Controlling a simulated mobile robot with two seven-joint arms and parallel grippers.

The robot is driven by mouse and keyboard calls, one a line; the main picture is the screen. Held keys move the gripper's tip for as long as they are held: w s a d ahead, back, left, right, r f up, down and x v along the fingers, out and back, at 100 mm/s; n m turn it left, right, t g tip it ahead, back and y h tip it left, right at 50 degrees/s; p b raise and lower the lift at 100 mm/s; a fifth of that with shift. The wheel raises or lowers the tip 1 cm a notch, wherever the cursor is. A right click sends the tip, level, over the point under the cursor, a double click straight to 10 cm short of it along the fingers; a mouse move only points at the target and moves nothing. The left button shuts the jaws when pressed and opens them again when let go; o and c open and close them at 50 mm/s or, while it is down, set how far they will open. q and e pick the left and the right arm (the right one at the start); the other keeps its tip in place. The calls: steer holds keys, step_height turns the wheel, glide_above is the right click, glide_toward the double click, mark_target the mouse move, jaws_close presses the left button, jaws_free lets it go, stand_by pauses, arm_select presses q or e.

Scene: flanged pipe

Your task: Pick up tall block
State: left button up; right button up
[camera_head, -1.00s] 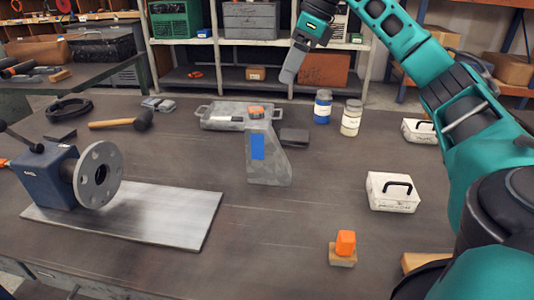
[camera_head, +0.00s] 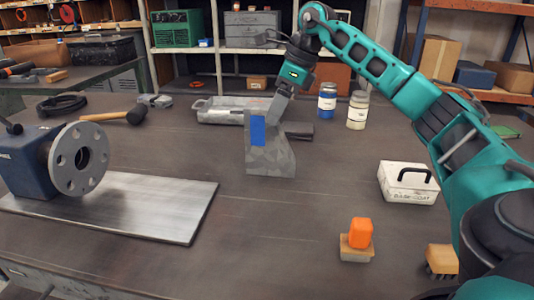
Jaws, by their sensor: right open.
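The tall block (camera_head: 270,160) is grey with a blue patch on its front and a wide base. It stands upright on the dark table, near the middle of the head view. My right gripper (camera_head: 278,108) reaches down over its top from the upper right. The gripper is open, and its fingers overlap the block's upper end. I cannot tell whether they touch it. The block's top is hidden behind the gripper. My left gripper is not in view.
A flanged pipe (camera_head: 78,158) in a blue holder and a metal plate (camera_head: 150,205) lie left. A grey tray (camera_head: 215,112) is behind the block. Two jars (camera_head: 327,103) (camera_head: 357,110), a white case (camera_head: 400,190) and an orange-topped piece (camera_head: 360,235) are right. Table between is clear.

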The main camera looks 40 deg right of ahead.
mark_target(271, 141)
steer(key=b+x, duration=0.1)
steer(key=x, duration=0.4)
steer(key=shift+w+a, duration=0.1)
steer(key=shift+a, duration=0.05)
steer(key=shift+c, duration=0.3)
jaws_close()
stand_by(0.4)
steer(key=shift+r, duration=0.15)
